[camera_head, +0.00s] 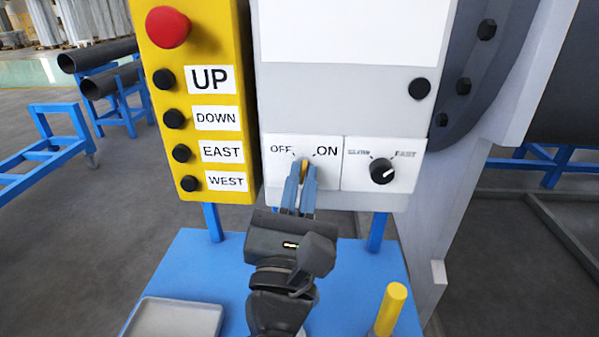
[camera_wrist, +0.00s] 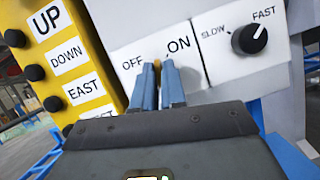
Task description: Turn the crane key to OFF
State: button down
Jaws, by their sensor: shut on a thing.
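The crane key (camera_head: 304,167) is a small yellow piece on the white OFF/ON plate (camera_head: 275,175) of the grey control box. OFF is printed on the left and ON on the right. My gripper (camera_head: 301,175) is at the plate, its two blue fingers shut on the key, one on each side. In the wrist view a bit of the yellow key (camera_wrist: 158,64) shows between the fingertips of my gripper (camera_wrist: 160,72). The fingers hide most of the key, so I cannot tell its exact angle.
A yellow pendant (camera_head: 240,120) with a red button (camera_head: 167,27) and UP, DOWN, EAST, WEST buttons stands close on the left. A SLOW/FAST knob (camera_head: 382,171) is close on the right. Below are a blue table (camera_head: 225,260), a grey tray (camera_head: 175,318) and a yellow cylinder (camera_head: 391,308).

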jog(key=shift+d+r+n+g+y+p, duration=0.1)
jog(key=shift+n+g+y+p, duration=0.15)
jog(key=shift+n+y+p, duration=1.75)
jog(key=shift+d+r+n+g+y+p, duration=0.15)
jog(key=shift+n+y+p, duration=0.65)
jog(key=shift+n, duration=2.35)
jog(key=shift+r+n+g+y+p, duration=0.1)
jog(key=shift+n+g+y+p, duration=0.2)
jog(key=shift+n+y+p, duration=1.7)
jog(key=shift+a+n+h+b, duration=0.1)
jog(key=shift+n+h+b, duration=0.2)
jog(key=shift+n+h, duration=0.55)
jog(key=shift+r, duration=0.1)
jog(key=c, duration=1.3)
grip_release()
jog(key=shift+f, duration=0.3)
